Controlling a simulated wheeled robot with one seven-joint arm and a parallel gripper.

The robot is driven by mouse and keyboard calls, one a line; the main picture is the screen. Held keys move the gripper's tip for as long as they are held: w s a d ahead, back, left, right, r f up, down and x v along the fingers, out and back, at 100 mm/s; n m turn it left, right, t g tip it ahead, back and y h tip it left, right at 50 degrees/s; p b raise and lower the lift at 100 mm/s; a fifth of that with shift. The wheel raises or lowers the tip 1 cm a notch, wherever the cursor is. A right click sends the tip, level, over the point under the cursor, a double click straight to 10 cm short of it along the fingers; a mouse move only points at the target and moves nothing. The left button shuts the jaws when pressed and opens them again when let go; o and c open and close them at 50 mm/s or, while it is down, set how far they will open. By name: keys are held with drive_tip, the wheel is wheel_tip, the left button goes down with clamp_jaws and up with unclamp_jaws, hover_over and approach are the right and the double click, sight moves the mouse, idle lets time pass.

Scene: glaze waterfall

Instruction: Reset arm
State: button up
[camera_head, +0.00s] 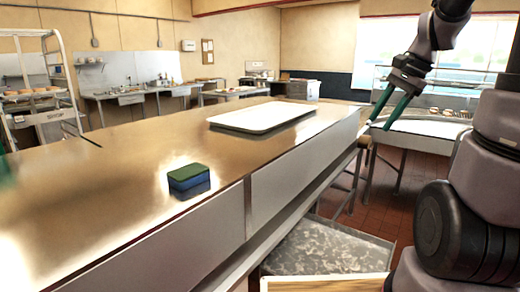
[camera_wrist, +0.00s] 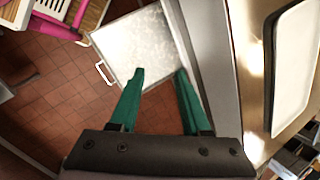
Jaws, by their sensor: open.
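My gripper (camera_head: 385,107) is at the upper right of the head view, in the air off the right side of the long counter. Its two green fingers are apart with nothing between them. In the wrist view my gripper (camera_wrist: 159,75) points down past the counter's edge, over the brick-red tiled floor and a pale square surface. My arm comes up from the lower right of the head view and bends over at the top.
The long counter (camera_head: 110,165) bears a white tray (camera_head: 262,116) and a small green-and-blue block (camera_head: 189,181). The tray also shows in the wrist view (camera_wrist: 295,70). A grey speckled surface (camera_head: 330,248) sits low beside the counter. A wheeled rack (camera_head: 45,85) stands at left.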

drive_tip(key=s+a+r+n+t+h, duration=0.1)
drive_tip(key=s+a+r+n+t, duration=0.1)
drive_tip(key=s+a+r+n, duration=0.1)
drive_tip(key=s+a+r+n+t+h, duration=0.1)
drive_tip(key=s+a+r+n+t, duration=0.1)
drive_tip(key=s, duration=0.6)
drive_tip(key=shift+s+a+r+n+t, duration=0.35)
drive_tip(key=shift+a+r+n, duration=0.65)
drive_tip(key=shift+n, duration=0.9)
drive_tip(key=shift+a+f, duration=0.15)
drive_tip(key=shift+a, duration=0.05)
